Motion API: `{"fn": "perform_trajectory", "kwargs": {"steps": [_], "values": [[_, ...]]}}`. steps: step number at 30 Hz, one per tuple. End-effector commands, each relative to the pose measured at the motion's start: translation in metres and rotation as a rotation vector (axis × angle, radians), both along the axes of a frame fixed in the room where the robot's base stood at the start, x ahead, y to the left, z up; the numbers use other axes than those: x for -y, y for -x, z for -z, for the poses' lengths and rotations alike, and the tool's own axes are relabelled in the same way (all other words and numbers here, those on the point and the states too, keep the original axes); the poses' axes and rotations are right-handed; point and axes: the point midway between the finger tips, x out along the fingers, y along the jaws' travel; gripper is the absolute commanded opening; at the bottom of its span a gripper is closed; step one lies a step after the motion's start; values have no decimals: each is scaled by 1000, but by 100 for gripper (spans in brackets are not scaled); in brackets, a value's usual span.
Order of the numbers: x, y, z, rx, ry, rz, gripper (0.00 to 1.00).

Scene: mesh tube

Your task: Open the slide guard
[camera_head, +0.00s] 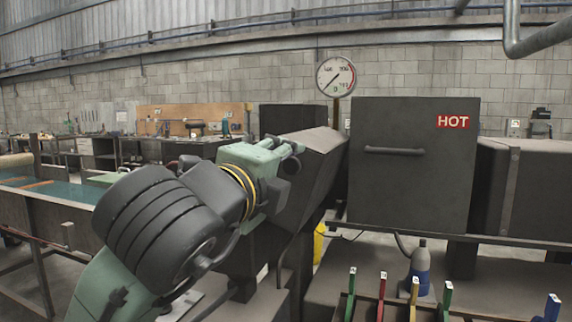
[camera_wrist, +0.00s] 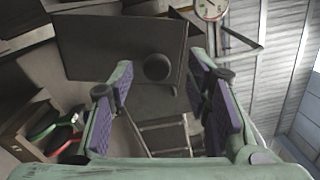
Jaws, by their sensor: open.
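The slide guard appears to be the large dark grey panel (camera_head: 412,190) on the machine at right of centre in the head view. It has a horizontal bar handle (camera_head: 395,151) and a red HOT label (camera_head: 453,121). It covers the front of the machine there. My gripper (camera_head: 293,156) is left of the panel and apart from the handle. The wrist view shows my gripper (camera_wrist: 163,85) with its purple-padded fingers spread and nothing held. Beyond them are a dark panel (camera_wrist: 90,42) and a dark round knob-like part (camera_wrist: 157,67); I cannot tell whether these belong to the guard.
A round gauge (camera_head: 336,77) stands behind the machine. A sloped dark housing (camera_head: 312,165) is close behind my gripper. Several coloured-handled tools (camera_head: 382,284) stand upright below the panel, near a blue-and-grey bottle (camera_head: 420,270). A long dark duct (camera_head: 540,190) extends right.

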Motion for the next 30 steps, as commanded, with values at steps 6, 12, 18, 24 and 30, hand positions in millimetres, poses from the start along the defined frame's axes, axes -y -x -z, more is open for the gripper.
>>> {"fn": "perform_trajectory", "kwargs": {"steps": [6, 12, 18, 24, 30], "values": [[-17, 46, -1, 4, -2, -2, 44], [-28, 76, -1, 2, 0, 0, 44], [-31, 86, 0, 1, -1, -1, 44], [-31, 87, 0, 0, -1, 0, 44], [-43, 86, -16, 65, 117, 0, 44]]}}
